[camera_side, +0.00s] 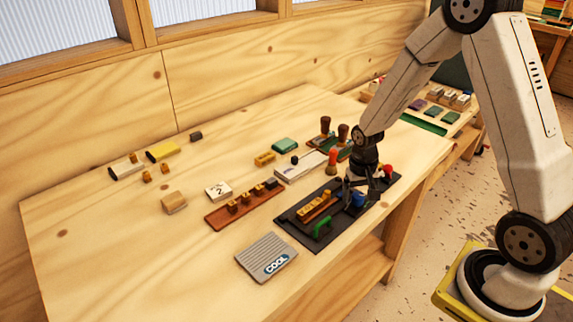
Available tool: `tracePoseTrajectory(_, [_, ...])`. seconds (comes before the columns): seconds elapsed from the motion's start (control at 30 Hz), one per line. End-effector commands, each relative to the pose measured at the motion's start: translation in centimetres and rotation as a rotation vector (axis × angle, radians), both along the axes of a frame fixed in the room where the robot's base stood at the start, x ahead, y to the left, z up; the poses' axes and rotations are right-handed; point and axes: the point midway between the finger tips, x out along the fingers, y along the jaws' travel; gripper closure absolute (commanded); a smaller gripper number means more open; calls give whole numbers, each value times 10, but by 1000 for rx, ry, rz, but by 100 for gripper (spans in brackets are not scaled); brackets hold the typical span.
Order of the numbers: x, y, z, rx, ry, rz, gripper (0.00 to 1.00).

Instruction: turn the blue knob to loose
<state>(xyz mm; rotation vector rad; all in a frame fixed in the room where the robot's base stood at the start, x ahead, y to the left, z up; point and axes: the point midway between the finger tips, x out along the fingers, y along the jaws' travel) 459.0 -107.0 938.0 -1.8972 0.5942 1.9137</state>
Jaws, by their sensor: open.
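The blue knob (358,200) sits on a dark panel (290,217) near the front right of the wooden table. My gripper (362,187) is open and points down right above the knob. The fingers partly cover the knob, and I cannot tell whether they touch it. The knob's setting and any markings are too small to read.
The panel also carries a green handle (322,227), an orange-yellow bar (314,206) and a red knob (387,171). A grey "COOL" plate (266,256) lies in front.

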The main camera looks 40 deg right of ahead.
Motion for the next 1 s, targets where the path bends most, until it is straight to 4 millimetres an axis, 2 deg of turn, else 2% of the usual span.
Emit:
tracePoseTrajectory(0.37, [0, 0, -4, -1, -1, 0, 15])
tracePoseTrajectory(0.47, [0, 0, -4, -1, -1, 0, 44])
tracePoseTrajectory(0.63, [0, 0, -3, -1, -1, 0, 98])
tracePoseTrajectory(1.0, [0, 0, -3, 0, 0, 32, 100])
